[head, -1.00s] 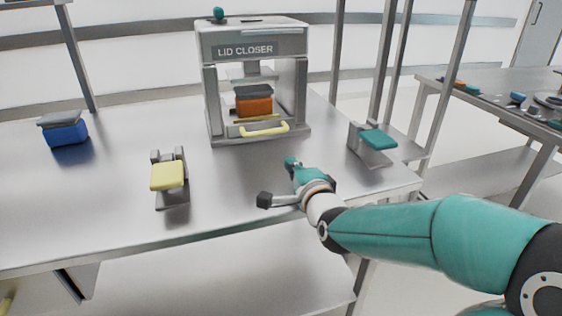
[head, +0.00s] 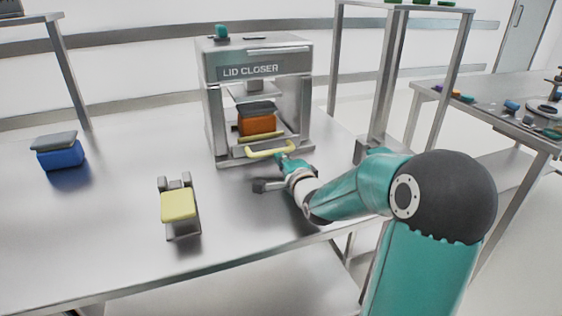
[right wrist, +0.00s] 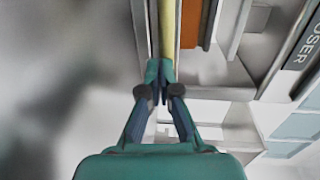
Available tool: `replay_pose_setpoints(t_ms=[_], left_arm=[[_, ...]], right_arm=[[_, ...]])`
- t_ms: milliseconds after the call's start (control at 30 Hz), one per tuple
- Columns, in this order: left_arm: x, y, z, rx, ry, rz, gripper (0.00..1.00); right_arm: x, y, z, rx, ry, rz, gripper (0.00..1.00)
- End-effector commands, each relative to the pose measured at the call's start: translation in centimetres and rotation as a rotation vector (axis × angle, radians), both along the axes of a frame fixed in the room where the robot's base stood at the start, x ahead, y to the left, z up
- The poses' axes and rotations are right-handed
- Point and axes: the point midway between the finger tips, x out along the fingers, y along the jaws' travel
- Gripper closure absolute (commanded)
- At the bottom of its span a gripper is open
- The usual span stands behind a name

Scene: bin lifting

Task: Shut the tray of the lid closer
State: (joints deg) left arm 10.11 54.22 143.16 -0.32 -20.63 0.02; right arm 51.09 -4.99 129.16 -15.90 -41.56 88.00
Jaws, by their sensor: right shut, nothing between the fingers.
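The lid closer (head: 262,70) is a grey metal frame standing on the table. Its tray has a yellow handle (head: 262,153) at the front, which also shows as a yellow bar in the right wrist view (right wrist: 167,30). An orange bin (head: 257,122) with a dark grey lid (head: 256,107) sits inside the closer, above the tray. My right gripper (head: 281,160) is shut and empty, its fingertips at the right end of the handle. In the right wrist view, the closed fingertips (right wrist: 159,72) meet the bar's end; whether they touch it I cannot tell. My left gripper is not in view.
A blue bin (head: 60,154) with a grey lid stands at the table's left. A yellow-topped stand (head: 179,206) is near the front edge. My right arm covers the table's right side. A second table (head: 500,120) with small items is far right. The front-left tabletop is clear.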

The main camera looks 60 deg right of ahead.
Motion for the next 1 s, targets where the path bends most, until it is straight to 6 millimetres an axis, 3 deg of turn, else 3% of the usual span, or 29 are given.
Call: replay_pose_setpoints(t_ms=[300,567,1000], left_arm=[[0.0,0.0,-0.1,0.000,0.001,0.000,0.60],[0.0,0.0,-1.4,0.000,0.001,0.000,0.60],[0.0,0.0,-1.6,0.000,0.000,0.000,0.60]], right_arm=[[-0.4,-0.3,-0.1,0.000,0.000,-0.007,1.00],[1.1,-1.8,-0.2,-0.001,-0.001,-0.010,1.00],[1.1,-1.5,-0.2,-0.002,-0.001,-0.007,1.00]])
